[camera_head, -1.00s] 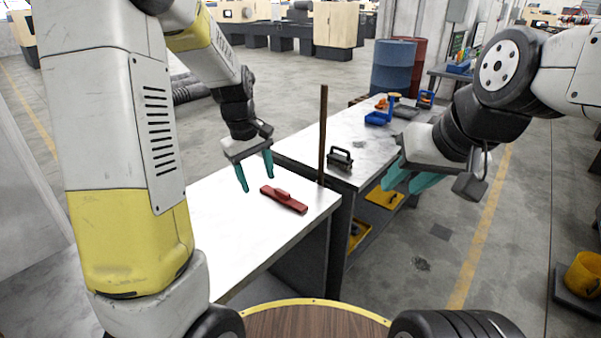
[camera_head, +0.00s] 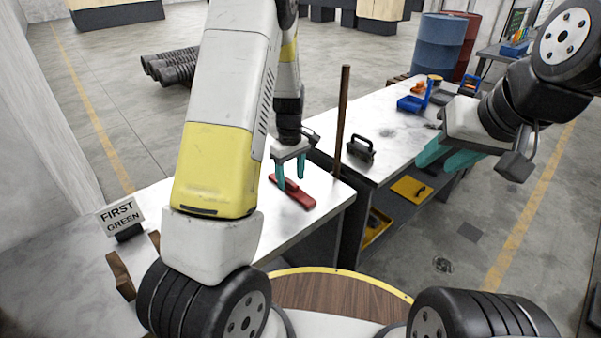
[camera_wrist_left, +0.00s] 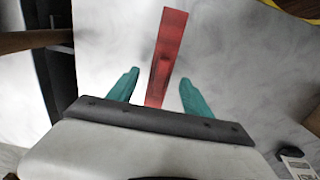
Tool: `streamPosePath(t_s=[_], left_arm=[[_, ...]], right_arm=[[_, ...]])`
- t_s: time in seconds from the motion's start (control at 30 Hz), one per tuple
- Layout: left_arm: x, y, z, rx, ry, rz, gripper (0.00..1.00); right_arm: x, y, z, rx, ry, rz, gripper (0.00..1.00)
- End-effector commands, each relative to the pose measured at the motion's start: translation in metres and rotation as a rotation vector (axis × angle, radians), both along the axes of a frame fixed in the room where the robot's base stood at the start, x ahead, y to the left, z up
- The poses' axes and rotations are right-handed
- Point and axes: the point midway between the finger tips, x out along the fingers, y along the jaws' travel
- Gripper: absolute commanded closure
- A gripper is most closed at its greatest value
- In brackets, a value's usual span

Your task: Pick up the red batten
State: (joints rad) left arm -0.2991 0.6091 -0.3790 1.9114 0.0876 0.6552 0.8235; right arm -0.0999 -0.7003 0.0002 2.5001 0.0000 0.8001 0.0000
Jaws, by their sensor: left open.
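A thin brown post (camera_head: 342,120) stands close behind the batten. A dark handled block (camera_head: 360,149) and blue bins (camera_head: 411,104) are on the farther bench. A sign reading "FIRST GREEN" (camera_head: 121,217) stands at the table's left, near brown wooden pieces (camera_head: 121,274).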

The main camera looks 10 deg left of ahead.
Motion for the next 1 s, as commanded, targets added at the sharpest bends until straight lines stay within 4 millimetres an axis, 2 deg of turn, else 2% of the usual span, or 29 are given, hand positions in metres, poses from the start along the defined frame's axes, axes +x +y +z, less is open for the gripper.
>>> streamPosePath(t_s=[0.03, 0.17, 0.43, 0.73, 1.0], left_arm=[[-0.001, 0.000, -0.008, 0.000, 0.004, 0.000, 0.42], [0.000, 0.000, -0.021, 0.001, 0.001, -0.001, 0.42], [0.000, 0.000, -0.023, 0.000, -0.001, -0.001, 0.42], [0.000, 0.000, -0.023, 0.000, -0.001, -0.001, 1.00], [0.000, 0.000, -0.022, 0.000, -0.001, -0.001, 1.00]], right_arm=[[0.000, 0.000, 0.000, 0.000, 0.000, 0.000, 0.64], [0.000, 0.000, 0.000, 0.000, 0.000, 0.000, 0.64], [0.000, 0.000, 0.000, 0.000, 0.000, 0.000, 0.64], [0.000, 0.000, 0.000, 0.000, 0.000, 0.000, 0.64], [0.000, 0.000, 0.000, 0.000, 0.000, 0.000, 0.64]])
